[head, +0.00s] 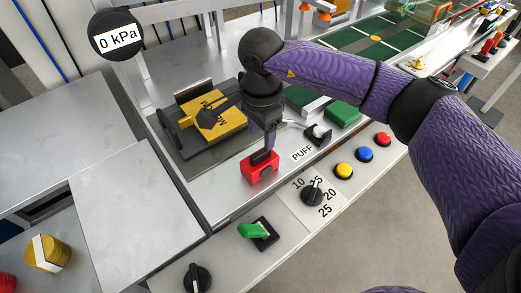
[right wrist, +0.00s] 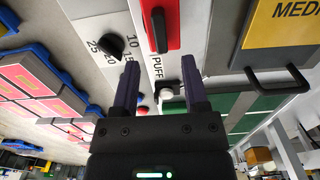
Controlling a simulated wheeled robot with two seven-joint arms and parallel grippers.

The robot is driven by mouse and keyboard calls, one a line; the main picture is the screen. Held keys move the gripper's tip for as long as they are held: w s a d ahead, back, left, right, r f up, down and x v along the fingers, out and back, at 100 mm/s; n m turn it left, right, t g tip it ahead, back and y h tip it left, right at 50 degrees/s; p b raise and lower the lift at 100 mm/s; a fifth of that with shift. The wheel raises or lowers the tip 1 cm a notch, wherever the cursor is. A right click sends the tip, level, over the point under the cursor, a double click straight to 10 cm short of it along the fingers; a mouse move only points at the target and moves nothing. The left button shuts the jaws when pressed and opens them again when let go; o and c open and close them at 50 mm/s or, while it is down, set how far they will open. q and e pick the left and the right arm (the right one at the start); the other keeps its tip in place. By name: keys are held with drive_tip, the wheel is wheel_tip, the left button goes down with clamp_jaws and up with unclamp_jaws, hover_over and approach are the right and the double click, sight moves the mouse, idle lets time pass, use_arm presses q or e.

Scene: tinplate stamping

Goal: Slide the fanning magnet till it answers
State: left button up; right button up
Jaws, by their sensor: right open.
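A red block with a black handle (head: 261,173), which looks like the fanning magnet, sits on the grey bench just in front of the yellow plate. My right gripper (head: 265,147) hangs over it with its fingers pointing down. In the right wrist view the right gripper (right wrist: 160,75) is open and empty. There the red block (right wrist: 173,22) and its black handle lie beyond the fingertips, roughly in line with the gap between them. The fingers hide part of the handle in the head view. My left gripper is out of view.
A yellow plate (head: 219,116) lies on a dark base behind the block. A small lever (head: 319,133) stands by the PUFF label. A black dial (head: 312,192), a green switch (head: 253,231) and coloured buttons (head: 365,154) line the front.

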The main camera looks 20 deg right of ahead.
sight(260, 152)
wheel_tip(260, 152, down, 6)
drive_tip(key=shift+a+f+b, duration=0.1)
drive_tip(key=shift+b, duration=0.3)
clamp_jaws()
idle(1.2)
